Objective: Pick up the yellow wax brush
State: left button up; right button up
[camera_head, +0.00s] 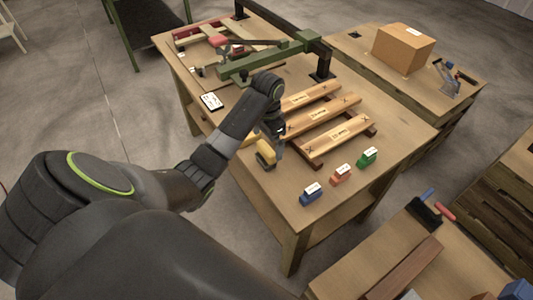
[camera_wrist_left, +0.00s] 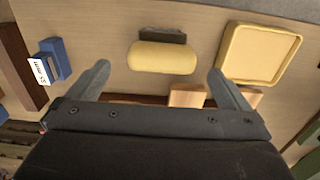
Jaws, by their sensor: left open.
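The yellow wax brush (camera_wrist_left: 163,58) lies on the wooden table, a rounded yellow body with a dark strip along its far side in the left wrist view. In the head view its yellow body (camera_head: 266,151) shows beside my left gripper (camera_head: 279,146), near the table's left edge. In the left wrist view my left gripper (camera_wrist_left: 159,70) is open and empty, with one finger to each side of the brush and clear space between. My right gripper is not in view.
A shallow yellow tray (camera_wrist_left: 229,55) lies right of the brush in the left wrist view. A labelled blue block (camera_head: 311,195), a red one (camera_head: 341,176) and a green one (camera_head: 367,157) stand on the table.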

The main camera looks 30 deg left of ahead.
aim_at(267, 147)
pick_arm(q)
notch_tip(267, 147, down, 4)
jog(key=shift+a+p, duration=0.15)
jog(key=shift+p, duration=0.2)
jog(key=c, duration=1.1)
jog(key=shift+o, duration=0.2)
jog(key=shift+r, duration=0.15)
notch_tip(267, 147, up, 4)
notch_tip(267, 147, up, 5)
jog(key=p, duration=0.2)
jog(key=shift+f+p, duration=0.2)
jog(key=shift+p, duration=0.1)
jog(key=shift+r+p, duration=0.6)
jog(key=shift+p, duration=0.05)
